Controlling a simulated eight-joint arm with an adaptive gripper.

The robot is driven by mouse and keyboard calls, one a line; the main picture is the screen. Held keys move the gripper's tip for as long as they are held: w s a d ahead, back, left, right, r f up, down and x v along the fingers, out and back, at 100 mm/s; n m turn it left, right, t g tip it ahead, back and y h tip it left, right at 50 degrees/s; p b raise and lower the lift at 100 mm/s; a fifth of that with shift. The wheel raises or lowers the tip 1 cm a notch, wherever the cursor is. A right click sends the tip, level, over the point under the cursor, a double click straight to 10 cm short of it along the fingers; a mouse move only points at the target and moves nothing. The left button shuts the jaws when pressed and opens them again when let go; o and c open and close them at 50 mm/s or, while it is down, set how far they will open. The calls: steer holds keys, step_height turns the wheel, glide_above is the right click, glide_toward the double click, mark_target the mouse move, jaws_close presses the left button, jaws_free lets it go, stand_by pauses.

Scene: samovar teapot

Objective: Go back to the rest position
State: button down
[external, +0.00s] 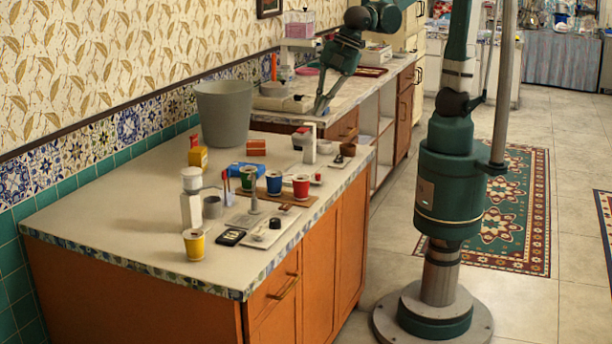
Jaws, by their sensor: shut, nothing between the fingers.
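My arm reaches over from my base at the right, which stands on the floor.
The near counter (110,225) holds a grey bin (222,113), a yellow cup (194,244), a blue cup (273,183), a red cup (301,187) and small items. The second counter (345,97) holds kitchenware.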

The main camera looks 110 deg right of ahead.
steer(key=s+d+f+m+t, duration=0.1)
steer(key=s+d+m, duration=0.4)
steer(key=s, duration=0.5)
steer(key=s+d+m+t, duration=0.1)
steer(key=s+d+m, duration=0.4)
steer(key=s, duration=0.5)
steer(key=shift+d+f+m, duration=0.3)
steer(key=shift+d+f, duration=0.1)
steer(key=shift+d, duration=0.75)
